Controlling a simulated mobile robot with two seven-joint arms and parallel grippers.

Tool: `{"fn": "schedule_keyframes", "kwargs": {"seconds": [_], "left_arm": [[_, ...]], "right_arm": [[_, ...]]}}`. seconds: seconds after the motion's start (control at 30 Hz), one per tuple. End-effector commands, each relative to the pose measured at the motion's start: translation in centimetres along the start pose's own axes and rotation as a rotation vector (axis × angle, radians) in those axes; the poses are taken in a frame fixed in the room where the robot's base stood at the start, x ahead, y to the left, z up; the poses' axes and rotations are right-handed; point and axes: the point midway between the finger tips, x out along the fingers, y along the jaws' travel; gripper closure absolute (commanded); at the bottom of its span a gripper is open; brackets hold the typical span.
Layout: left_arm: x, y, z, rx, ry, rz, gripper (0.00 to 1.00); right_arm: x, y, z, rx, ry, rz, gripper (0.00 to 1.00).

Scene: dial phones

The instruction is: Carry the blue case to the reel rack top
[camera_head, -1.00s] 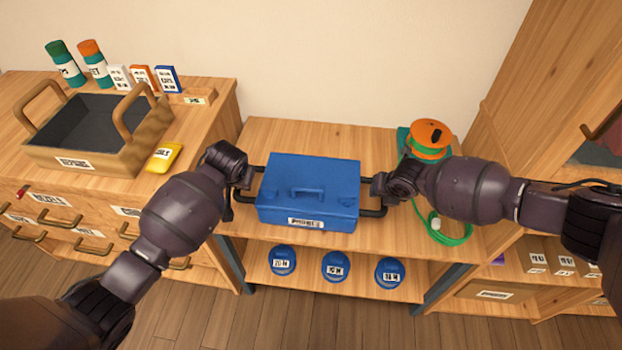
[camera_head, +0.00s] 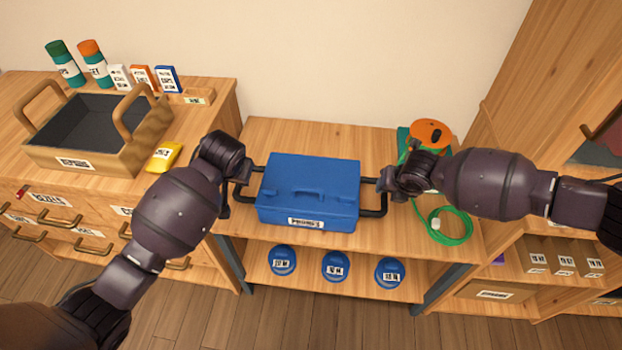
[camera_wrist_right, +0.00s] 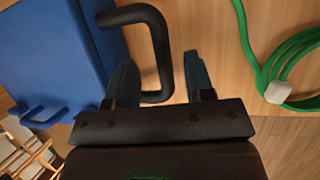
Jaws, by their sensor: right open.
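The blue case (camera_head: 310,190) sits upright on the reel rack top (camera_head: 290,135), with a label on its front and a black side handle at each end. My right gripper (camera_head: 387,183) is at the right handle. In the right wrist view it is open (camera_wrist_right: 160,82), with fingers apart on either side of the black handle (camera_wrist_right: 163,55); the blue case also shows there (camera_wrist_right: 65,60). My left gripper (camera_head: 236,188) is beside the left handle; its fingers are mostly hidden by the wrist, so its opening cannot be told.
An orange and green reel (camera_head: 430,136) with a loose green cord (camera_head: 445,225) lies right of the case. Several blue round items (camera_head: 335,266) are on the shelf below. A wooden tray (camera_head: 95,155) stands on the left cabinet. A tall wooden unit is at right.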

Motion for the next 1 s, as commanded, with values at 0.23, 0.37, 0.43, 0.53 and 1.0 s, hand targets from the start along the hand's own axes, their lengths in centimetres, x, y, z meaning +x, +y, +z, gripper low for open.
{"fn": "schedule_keyframes", "kwargs": {"seconds": [0.23,0.37,0.43,0.53,1.0], "left_arm": [[0.0,0.0,0.0,0.0,0.0,0.0,0.53],[0.0,0.0,0.0,0.0,0.0,0.0,0.53],[0.0,0.0,0.0,0.0,0.0,0.0,0.53],[0.0,0.0,0.0,0.0,0.0,0.0,0.53],[0.0,0.0,0.0,0.0,0.0,0.0,0.53]], "right_arm": [[-3.8,0.0,0.0,-0.001,-0.001,0.0,0.52],[-5.3,-0.1,0.0,-0.001,0.0,0.0,0.52],[-6.0,0.0,0.0,-0.001,0.0,0.0,0.52],[-6.5,0.0,0.0,0.0,0.001,0.0,0.52],[-6.8,0.0,0.0,0.0,0.001,0.0,0.52]]}}
